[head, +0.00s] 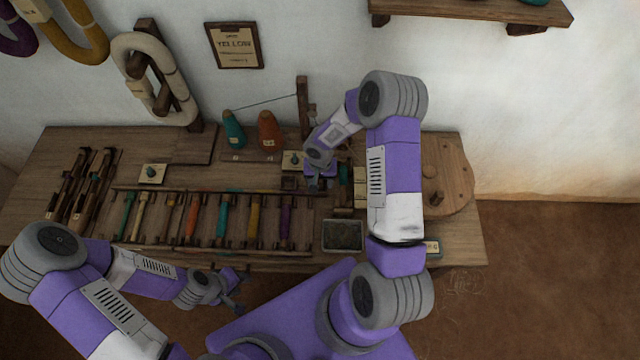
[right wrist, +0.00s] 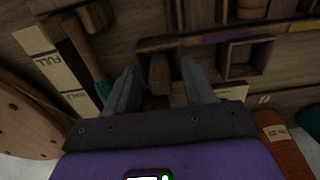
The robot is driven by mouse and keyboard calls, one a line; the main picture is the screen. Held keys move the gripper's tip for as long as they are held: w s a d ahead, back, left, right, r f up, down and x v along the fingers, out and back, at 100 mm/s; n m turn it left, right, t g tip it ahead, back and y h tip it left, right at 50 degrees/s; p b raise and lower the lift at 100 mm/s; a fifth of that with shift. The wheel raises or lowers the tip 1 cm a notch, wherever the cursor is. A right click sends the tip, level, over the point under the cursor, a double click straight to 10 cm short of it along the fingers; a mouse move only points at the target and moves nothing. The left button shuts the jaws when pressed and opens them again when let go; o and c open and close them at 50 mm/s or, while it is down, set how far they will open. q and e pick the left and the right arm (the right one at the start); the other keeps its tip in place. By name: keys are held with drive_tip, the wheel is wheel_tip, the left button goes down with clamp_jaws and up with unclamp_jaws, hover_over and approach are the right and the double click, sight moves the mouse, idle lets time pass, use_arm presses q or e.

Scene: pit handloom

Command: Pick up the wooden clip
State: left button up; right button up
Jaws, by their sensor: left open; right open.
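A small wooden piece (right wrist: 160,73), which looks like the wooden clip, sits in a dark wooden holder in the right wrist view. My right gripper (right wrist: 159,70) is open, with one finger on each side of this piece. I cannot tell whether the fingers touch it. In the head view my right gripper (head: 318,184) is low over the back right part of the bench, and the arm hides the clip. My left gripper (head: 238,290) is open and empty in front of the bench's front edge.
The wooden bench (head: 70,165) carries a rack of coloured spools (head: 222,215). Teal (head: 233,130) and orange-brown (head: 269,130) cones stand behind. A dark tray (head: 343,236) lies near the front edge. An empty square wooden box (right wrist: 246,58) is beside the right gripper.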

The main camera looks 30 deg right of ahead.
drive_tip(key=shift+c, duration=0.4)
clamp_jaws()
